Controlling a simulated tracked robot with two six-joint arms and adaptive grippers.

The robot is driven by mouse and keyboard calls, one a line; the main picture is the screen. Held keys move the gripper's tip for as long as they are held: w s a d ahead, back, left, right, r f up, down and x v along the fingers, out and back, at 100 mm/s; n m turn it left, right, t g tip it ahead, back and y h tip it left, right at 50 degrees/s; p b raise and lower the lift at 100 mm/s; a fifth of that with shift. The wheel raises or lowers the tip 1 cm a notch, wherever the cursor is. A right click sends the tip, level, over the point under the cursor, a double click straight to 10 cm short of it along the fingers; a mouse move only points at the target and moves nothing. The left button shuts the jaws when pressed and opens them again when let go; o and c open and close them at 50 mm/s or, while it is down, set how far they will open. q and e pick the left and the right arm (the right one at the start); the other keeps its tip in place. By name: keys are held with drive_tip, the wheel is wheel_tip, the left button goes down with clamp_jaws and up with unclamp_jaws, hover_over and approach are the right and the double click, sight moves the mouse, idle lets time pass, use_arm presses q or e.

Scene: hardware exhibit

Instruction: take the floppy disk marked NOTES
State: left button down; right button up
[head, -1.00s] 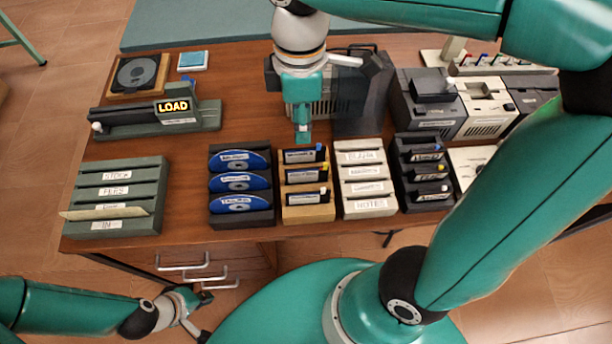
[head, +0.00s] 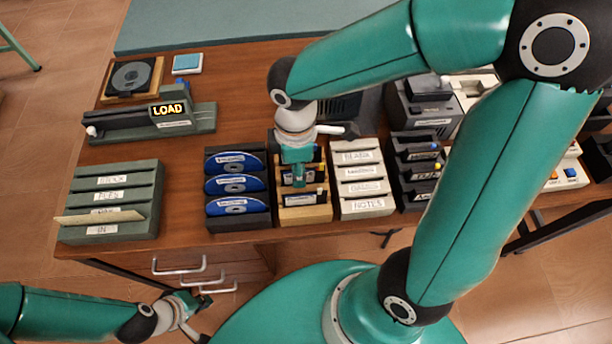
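A tan wooden rack (head: 303,215) holds several dark disks (head: 303,199) with pale labels too small to read. Right of it, a pale rack (head: 367,212) has several labelled slots, and its front label reads NOTES; I see no disk standing in it. I cannot tell which disk is marked NOTES. My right gripper (head: 299,182) points down over the tan rack, in front of its middle and rear disks; whether it is open, shut or touching a disk cannot be made out. My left gripper (head: 207,318) is open and empty, low in front of the desk.
A rack of blue discs (head: 236,206) stands left of the tan rack. A dark rack (head: 413,195) is right of the pale one, partly behind my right arm. Further left are a green slotted tray (head: 110,228) and a LOAD device (head: 168,108).

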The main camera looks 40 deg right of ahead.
drive_tip(key=shift+f, duration=0.4)
drive_tip(key=shift+c, duration=0.3)
clamp_jaws()
drive_tip(key=shift+r, duration=0.15)
